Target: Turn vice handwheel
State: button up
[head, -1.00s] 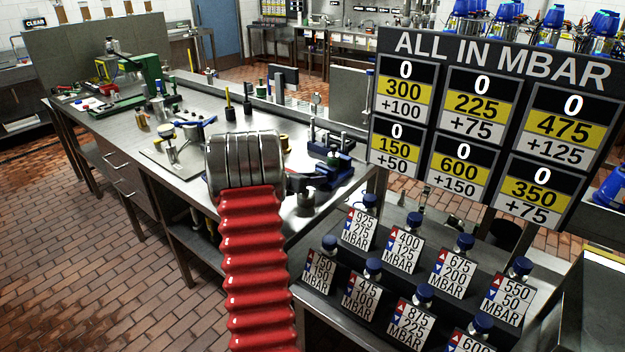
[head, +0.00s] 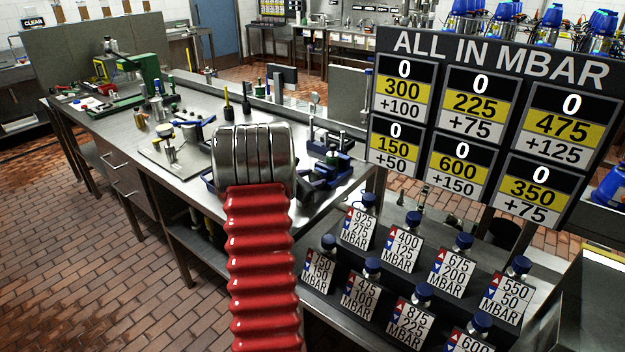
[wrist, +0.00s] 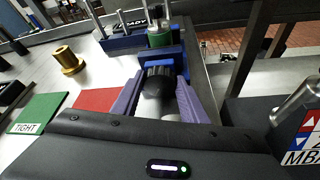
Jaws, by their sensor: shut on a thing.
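In the wrist view, my gripper (wrist: 160,98) has its two purple fingers on either side of a dark ribbed handwheel (wrist: 160,75) with a rounded grey-black end. The fingers are closed on it. A blue vice body (wrist: 172,52) stands right behind the handwheel. Blue metal parts (head: 318,182) show on the bench just right of the cuff; I cannot tell which belong to the vice.
In the wrist view, a brass piece (wrist: 68,60), a green "TIGHT" plate (wrist: 40,112) and a red plate (wrist: 97,99) lie left of the fingers.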

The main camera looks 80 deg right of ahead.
dwell(0.4)
jog(key=o, duration=1)
jog(key=shift+o, duration=0.2)
jog(key=shift+a+r, duration=0.1)
jog(key=v, duration=1.3)
jog(key=shift+a, duration=0.3)
jog(key=shift+w, duration=0.1)
